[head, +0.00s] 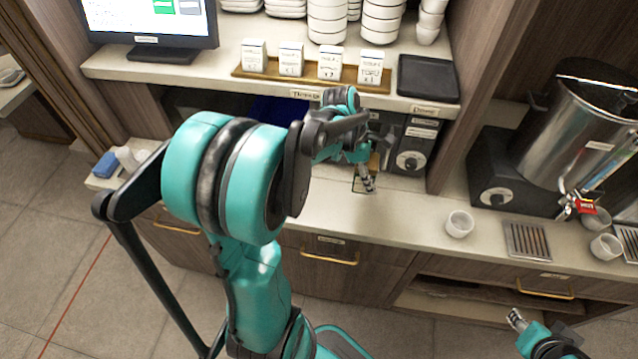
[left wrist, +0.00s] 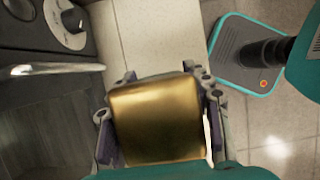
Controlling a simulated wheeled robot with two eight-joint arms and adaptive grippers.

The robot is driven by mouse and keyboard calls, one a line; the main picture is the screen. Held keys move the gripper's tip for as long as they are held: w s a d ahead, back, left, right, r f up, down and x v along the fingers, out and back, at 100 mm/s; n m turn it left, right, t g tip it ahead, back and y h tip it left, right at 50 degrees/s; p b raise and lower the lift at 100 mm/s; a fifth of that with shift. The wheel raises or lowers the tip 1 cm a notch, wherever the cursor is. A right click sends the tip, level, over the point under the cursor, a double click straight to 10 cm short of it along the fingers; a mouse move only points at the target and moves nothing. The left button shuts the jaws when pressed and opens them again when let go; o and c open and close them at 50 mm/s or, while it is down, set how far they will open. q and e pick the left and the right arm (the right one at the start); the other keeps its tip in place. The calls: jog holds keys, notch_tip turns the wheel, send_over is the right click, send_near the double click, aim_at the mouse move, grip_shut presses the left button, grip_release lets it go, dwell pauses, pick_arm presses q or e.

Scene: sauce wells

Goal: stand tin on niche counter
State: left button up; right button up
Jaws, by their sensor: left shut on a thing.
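A gold, box-shaped tin (left wrist: 158,118) fills the middle of the left wrist view. The fingers of my left gripper (left wrist: 160,115) are shut on its two sides. In the head view my left gripper (head: 366,178) is over the counter (head: 405,205), in front of the niche under the shelf. A small gold-brown part of the tin (head: 374,162) shows behind the fingers there; the rest is hidden. A thin dark square outline (head: 356,190) lies on the counter just below the gripper. I cannot tell whether the tin touches the counter. My right gripper (head: 516,320) is low at the right, apart from everything.
A dark machine with a knob (head: 411,160) stands in the niche beside the gripper. A white cup (head: 459,224) and a steel urn (head: 572,125) are to the right. The shelf above (head: 225,75) holds cartons, bowls and a black tray (head: 427,76). Counter between gripper and cup is clear.

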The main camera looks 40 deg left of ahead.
pick_arm(q)
notch_tip(320, 180, down, 10)
jog(key=b, duration=0.3)
jog(key=shift+f+b, duration=0.15)
jog(key=shift+b, duration=0.25)
jog(key=o, duration=1.3)
